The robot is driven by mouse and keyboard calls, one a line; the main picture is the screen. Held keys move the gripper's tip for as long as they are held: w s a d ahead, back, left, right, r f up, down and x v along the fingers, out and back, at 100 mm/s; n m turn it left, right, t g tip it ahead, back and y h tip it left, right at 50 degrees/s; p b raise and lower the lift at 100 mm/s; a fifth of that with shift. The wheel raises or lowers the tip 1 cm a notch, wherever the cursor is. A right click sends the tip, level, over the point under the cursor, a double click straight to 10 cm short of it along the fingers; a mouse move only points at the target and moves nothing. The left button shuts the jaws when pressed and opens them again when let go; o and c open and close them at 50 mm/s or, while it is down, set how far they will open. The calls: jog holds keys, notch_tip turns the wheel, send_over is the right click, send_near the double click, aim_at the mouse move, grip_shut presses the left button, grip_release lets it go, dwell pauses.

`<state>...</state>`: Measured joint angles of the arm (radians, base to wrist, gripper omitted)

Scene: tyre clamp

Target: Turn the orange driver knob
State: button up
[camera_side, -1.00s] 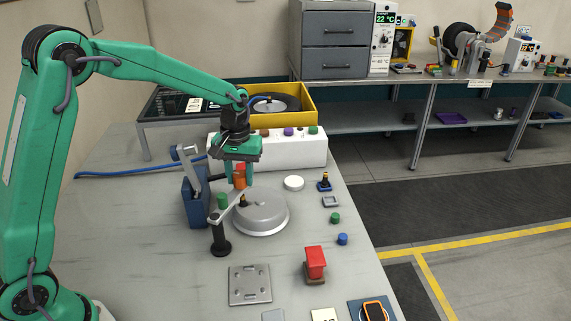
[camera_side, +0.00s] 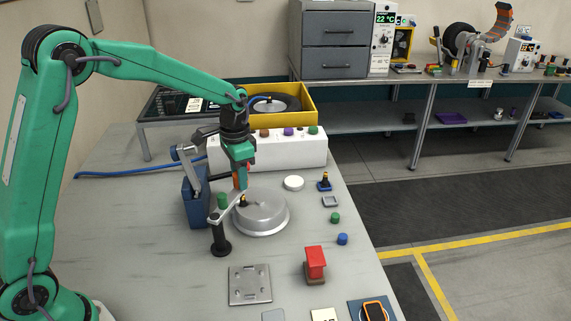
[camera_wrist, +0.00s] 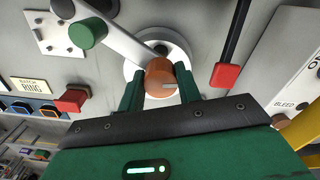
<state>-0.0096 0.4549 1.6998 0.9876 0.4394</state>
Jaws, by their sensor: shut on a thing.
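The orange driver knob (camera_wrist: 159,78) sits between the two fingers of my gripper (camera_wrist: 160,88) in the wrist view. My gripper is shut on it, with a finger against each side.
A blue clamp stand (camera_side: 196,200) stands close left of my gripper. A red-tipped lever (camera_wrist: 226,74) is right of it in the wrist view. A white button box (camera_side: 300,150) stands behind. A red block (camera_side: 315,262) and metal plate (camera_side: 250,285) lie nearer the camera.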

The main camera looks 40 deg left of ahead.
jog(key=shift+r+m, duration=0.1)
jog(key=shift+m, duration=1.2)
jog(key=o, duration=1)
jog(key=shift+r, duration=3.9)
